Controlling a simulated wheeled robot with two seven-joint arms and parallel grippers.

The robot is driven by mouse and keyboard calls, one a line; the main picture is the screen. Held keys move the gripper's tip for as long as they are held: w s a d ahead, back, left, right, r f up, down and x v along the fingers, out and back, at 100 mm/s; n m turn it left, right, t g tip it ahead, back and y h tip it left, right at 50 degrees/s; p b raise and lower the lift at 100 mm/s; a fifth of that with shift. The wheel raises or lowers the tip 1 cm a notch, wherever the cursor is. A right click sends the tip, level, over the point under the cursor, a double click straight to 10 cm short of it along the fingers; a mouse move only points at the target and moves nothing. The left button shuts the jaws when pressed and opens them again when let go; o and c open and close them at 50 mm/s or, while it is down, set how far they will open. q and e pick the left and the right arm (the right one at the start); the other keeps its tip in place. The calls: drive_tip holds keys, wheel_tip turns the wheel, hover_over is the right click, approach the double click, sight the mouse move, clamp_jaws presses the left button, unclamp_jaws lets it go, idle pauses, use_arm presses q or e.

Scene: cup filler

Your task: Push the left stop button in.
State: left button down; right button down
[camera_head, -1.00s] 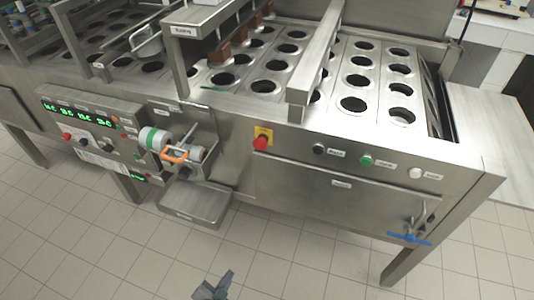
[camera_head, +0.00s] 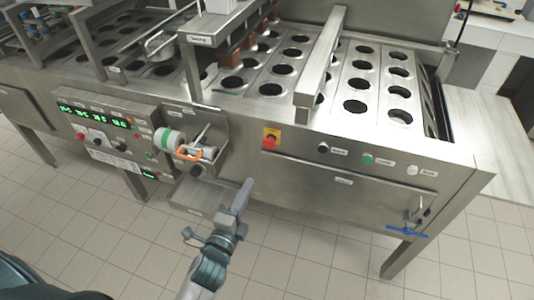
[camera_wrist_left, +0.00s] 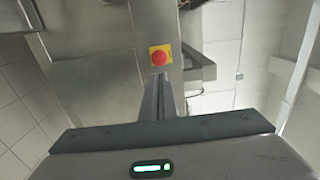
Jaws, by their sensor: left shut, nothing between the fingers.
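A red stop button (camera_head: 270,141) on a yellow plate sits on the steel front panel of the machine. It also shows in the left wrist view (camera_wrist_left: 160,59), just beyond the fingertips and nearly in line with them. My left gripper (camera_head: 246,185) is shut and empty. In the head view its fingers point up toward the panel, below and a little left of the button. In the left wrist view the fingers (camera_wrist_left: 158,78) end just under the yellow plate; I see no clear contact with the button. My right gripper is not in view.
Right of the stop button are a black button (camera_head: 323,148), a green button (camera_head: 367,159) and a white button (camera_head: 412,169). A control panel (camera_head: 110,130) with green displays and a roller unit (camera_head: 180,147) are at left. A steel tray (camera_head: 200,196) juts out near my left arm.

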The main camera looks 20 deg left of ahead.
sight(268, 146)
use_arm(q)
drive_tip(key=shift+w, duration=0.1)
